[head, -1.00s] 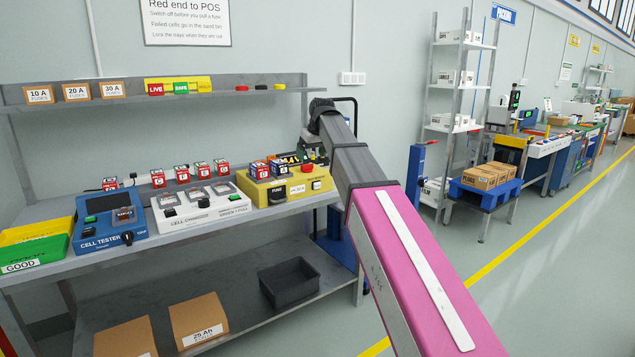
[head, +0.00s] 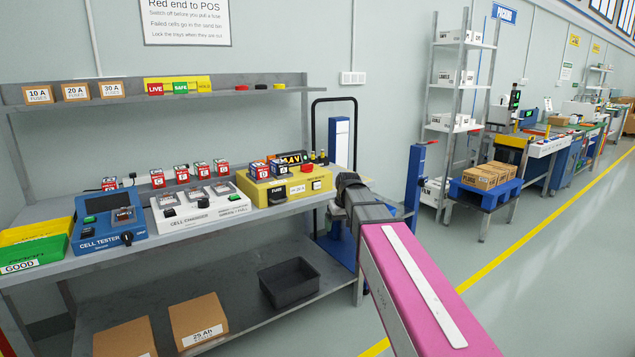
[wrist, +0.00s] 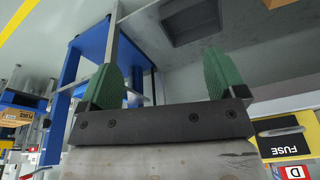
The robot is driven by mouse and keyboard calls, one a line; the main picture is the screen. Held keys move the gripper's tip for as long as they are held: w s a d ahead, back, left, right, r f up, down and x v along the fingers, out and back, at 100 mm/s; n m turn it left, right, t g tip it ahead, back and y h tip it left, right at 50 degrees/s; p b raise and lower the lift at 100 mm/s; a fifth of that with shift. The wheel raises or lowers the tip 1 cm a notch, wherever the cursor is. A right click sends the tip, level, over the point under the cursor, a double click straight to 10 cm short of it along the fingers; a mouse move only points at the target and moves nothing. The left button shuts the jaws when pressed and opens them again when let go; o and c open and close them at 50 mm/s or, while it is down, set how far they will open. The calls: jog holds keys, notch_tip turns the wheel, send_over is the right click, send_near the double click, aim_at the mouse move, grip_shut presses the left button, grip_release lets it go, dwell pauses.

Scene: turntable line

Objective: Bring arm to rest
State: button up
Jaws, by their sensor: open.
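My gripper shows in the wrist view (wrist: 168,80). Its two green-padded fingers stand wide apart with nothing between them. In the head view my pink and grey arm reaches in from the lower right to the right end of the workbench (head: 215,235). The wrist is beside the yellow fuse unit (head: 318,181), just off the bench's right edge. The gripper's fingers are mostly hidden behind my arm there. The fuse unit also shows at the right of the wrist view (wrist: 290,138).
A blue cell tester (head: 108,222) and a white charger (head: 200,206) stand on the bench. A black bin (head: 289,283) is on the lower shelf. A blue stand (head: 414,180) and a shelf rack (head: 460,110) are beyond my arm.

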jog(key=s+d+f+m, duration=0.1)
jog(key=s+d+f, duration=0.2)
jog(key=s+f, duration=0.4)
jog(key=s+d+f+m+g, duration=0.1)
jog(key=s+d+f, duration=0.3)
jog(key=s+f, duration=0.3)
jog(key=s+d+f+m+g+h, duration=0.1)
jog(key=s+d+f, duration=0.2)
jog(key=s+f, duration=0.4)
jog(key=shift+s+d+m, duration=0.2)
jog(key=shift+d+m, duration=0.1)
jog(key=shift+d, duration=0.05)
